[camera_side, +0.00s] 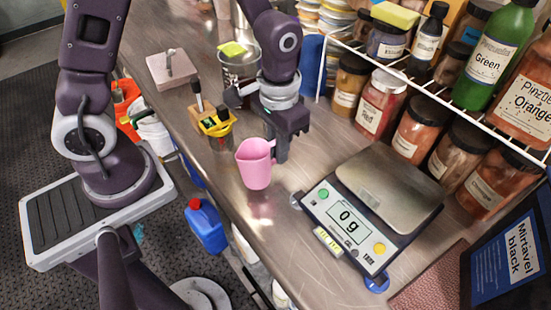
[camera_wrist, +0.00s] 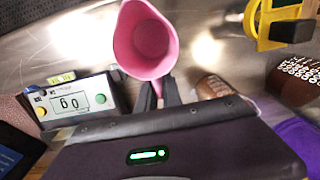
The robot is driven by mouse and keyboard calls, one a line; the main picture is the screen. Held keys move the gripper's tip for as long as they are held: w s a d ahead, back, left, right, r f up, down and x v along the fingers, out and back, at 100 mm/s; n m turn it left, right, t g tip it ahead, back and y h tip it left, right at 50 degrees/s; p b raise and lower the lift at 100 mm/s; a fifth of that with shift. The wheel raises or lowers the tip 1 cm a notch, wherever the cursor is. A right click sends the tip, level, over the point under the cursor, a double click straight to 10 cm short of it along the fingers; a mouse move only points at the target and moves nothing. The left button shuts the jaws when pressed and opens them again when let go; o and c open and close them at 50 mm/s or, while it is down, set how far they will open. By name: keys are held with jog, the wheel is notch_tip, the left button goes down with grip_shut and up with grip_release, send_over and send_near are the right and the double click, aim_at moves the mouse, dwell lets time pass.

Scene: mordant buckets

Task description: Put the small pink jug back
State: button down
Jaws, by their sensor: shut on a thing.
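The small pink jug (camera_side: 254,168) is upright near the front edge of the metal bench, left of the scale. It also shows in the wrist view (camera_wrist: 145,42), where I look into its open mouth and see no contents. My gripper (camera_side: 281,152) is on the jug's right side, shut on it at the handle side. In the wrist view the fingertips (camera_wrist: 159,92) meet the jug's near side. The handle is mostly hidden by the fingers. I cannot tell whether the jug's base touches the bench.
A digital scale (camera_side: 347,216) reading 0 g stands to the right, its pan empty. A wire rack (camera_side: 420,88) with several pigment jars lines the back right. Bare bench lies between jug and scale.

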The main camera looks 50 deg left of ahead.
jog(key=shift+f, duration=1.3)
jog(key=shift+f, duration=0.15)
jog(key=c, duration=1.5)
grip_release()
